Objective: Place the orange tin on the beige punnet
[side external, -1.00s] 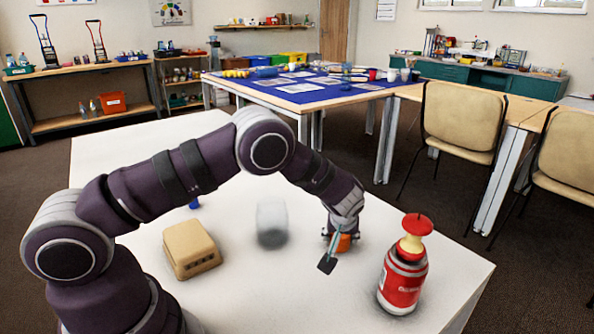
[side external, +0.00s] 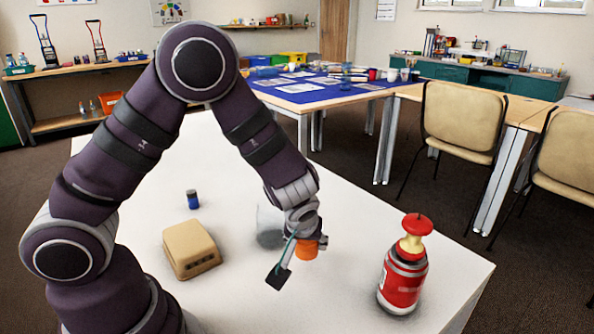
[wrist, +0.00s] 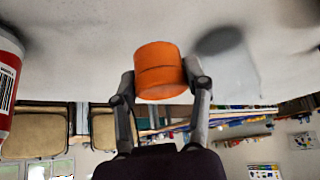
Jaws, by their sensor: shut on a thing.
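The orange tin (side external: 307,250) is a short cylinder held between the fingers of my gripper (side external: 304,240), above the white table. In the wrist view the two dark fingers press on opposite sides of the tin (wrist: 160,66), and my gripper (wrist: 163,84) is shut on it. The beige punnet (side external: 192,250) is a boxy shape with rounded edges and small slots in its side. It stands on the table to the left of my gripper, well apart from the tin, and is out of the wrist view.
A clear glass-like container (side external: 268,224) stands between the punnet and my gripper, partly hidden behind the gripper. A red bottle with a pump-like top (side external: 403,278) stands to the right. A small blue thing (side external: 192,199) stands behind the punnet. The front of the white table (side external: 290,312) is clear.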

